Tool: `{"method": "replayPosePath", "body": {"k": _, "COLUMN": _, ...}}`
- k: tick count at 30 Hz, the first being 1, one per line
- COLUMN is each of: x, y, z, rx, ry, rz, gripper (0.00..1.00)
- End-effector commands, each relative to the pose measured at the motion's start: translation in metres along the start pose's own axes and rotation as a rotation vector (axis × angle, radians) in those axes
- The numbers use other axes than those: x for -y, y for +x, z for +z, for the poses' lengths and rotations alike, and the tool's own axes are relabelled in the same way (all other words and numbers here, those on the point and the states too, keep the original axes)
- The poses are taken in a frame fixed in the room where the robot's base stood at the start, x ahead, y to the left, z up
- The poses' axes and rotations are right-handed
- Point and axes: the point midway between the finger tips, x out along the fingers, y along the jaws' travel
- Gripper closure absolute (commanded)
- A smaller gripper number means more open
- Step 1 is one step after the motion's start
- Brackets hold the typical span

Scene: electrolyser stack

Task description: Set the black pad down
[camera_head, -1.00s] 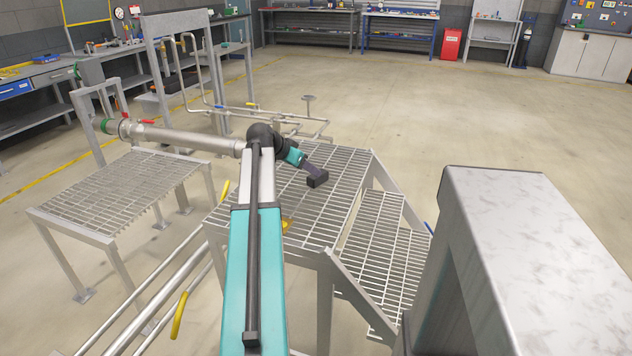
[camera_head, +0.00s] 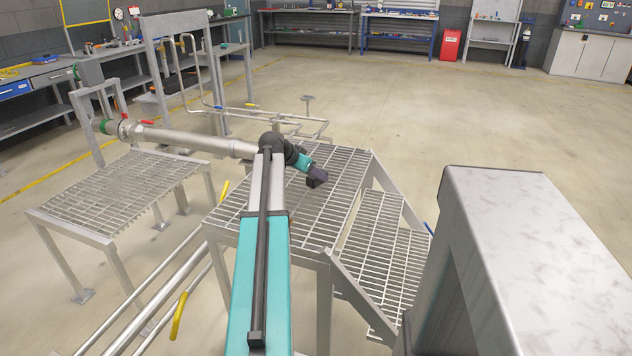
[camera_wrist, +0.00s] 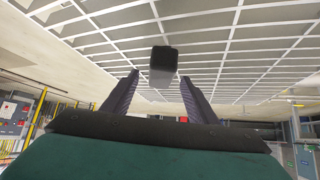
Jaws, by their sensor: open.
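The black pad (camera_head: 313,183) is a small dark block on the metal grating platform (camera_head: 330,220). In the wrist view the black pad (camera_wrist: 163,58) appears against the grating, centred between and ahead of my fingertips. My gripper (camera_head: 318,175) is over the platform, with its dark fingers close to the pad. In the wrist view my gripper (camera_wrist: 159,76) is open, with a visible gap on each side of the pad. In the head view the fingers partly cover the pad.
Lower grating steps (camera_head: 385,250) with side rails adjoin the platform on the right. A separate grating platform (camera_head: 125,190) stands at the left. A large steel pipe (camera_head: 190,139) with a valve lies behind it. The grating around the pad is clear.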

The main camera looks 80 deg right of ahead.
Motion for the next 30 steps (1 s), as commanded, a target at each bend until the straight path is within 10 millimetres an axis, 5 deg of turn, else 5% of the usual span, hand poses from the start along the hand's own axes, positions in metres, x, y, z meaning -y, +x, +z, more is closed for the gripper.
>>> {"method": "replayPosePath", "body": {"k": 9, "x": 0.003, "y": 0.032, "z": -0.001, "rx": 0.0, "ry": 0.0, "rz": -0.001, "gripper": 0.47}}
{"method": "replayPosePath", "body": {"k": 26, "x": 0.003, "y": 0.032, "z": 0.0, "rx": 0.0, "ry": -0.001, "rz": -0.002, "gripper": 0.47}}
{"method": "replayPosePath", "body": {"k": 30, "x": 0.004, "y": 0.032, "z": 0.0, "rx": 0.0, "ry": -0.001, "rz": -0.002, "gripper": 0.67}}
